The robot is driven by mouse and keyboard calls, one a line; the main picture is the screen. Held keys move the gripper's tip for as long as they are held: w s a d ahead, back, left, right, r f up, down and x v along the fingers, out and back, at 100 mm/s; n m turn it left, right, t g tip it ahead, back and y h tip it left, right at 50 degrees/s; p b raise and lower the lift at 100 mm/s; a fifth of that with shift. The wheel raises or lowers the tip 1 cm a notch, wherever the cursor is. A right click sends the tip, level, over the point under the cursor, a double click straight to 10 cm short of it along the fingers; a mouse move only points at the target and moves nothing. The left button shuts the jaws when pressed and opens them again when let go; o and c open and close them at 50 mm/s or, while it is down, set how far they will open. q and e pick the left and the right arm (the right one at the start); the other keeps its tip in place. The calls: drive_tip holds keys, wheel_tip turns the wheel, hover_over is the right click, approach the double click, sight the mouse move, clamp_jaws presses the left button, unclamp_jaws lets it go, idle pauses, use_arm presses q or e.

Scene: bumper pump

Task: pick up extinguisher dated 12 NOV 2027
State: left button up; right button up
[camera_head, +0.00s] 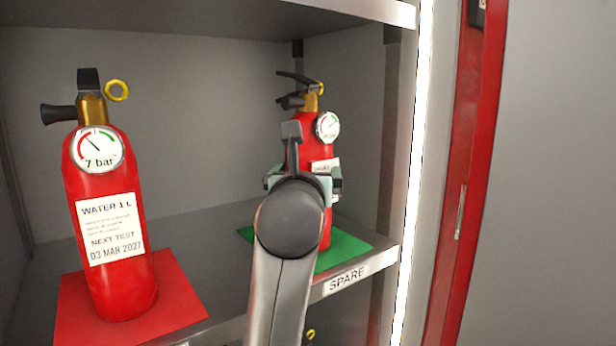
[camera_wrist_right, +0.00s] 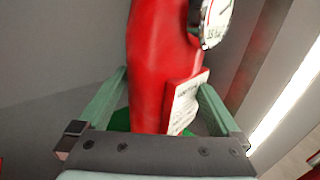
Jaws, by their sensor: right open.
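A red extinguisher (camera_head: 308,150) with a round gauge and black handle stands upright on a green mat (camera_head: 345,247) at the shelf's right. It also shows in the right wrist view (camera_wrist_right: 155,65). Its white label is partly hidden in the head view and angled in the wrist view; I cannot read a date. My right gripper (camera_head: 304,180) is open, with its green fingers (camera_wrist_right: 163,80) on either side of this extinguisher's body. I cannot tell whether they touch it. Another red extinguisher (camera_head: 108,275), labelled 03 MAR 2027, stands on a red mat. My left gripper is not in view.
The grey shelf (camera_head: 205,225) has a SPARE label (camera_head: 346,279) on its front edge below the green mat. An upper shelf (camera_head: 350,8) is overhead. A bright light strip (camera_head: 415,150) and a red frame (camera_head: 475,150) stand at right.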

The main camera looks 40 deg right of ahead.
drive_tip(key=x, duration=0.4)
drive_tip(key=shift+w+d+p, duration=0.1)
drive_tip(key=shift+d+p, duration=0.1)
drive_tip(key=shift+p, duration=0.15)
drive_tip(key=shift+c, duration=0.4)
drive_tip(key=shift+f, duration=0.1)
clamp_jaws()
drive_tip(key=shift+r, duration=0.3)
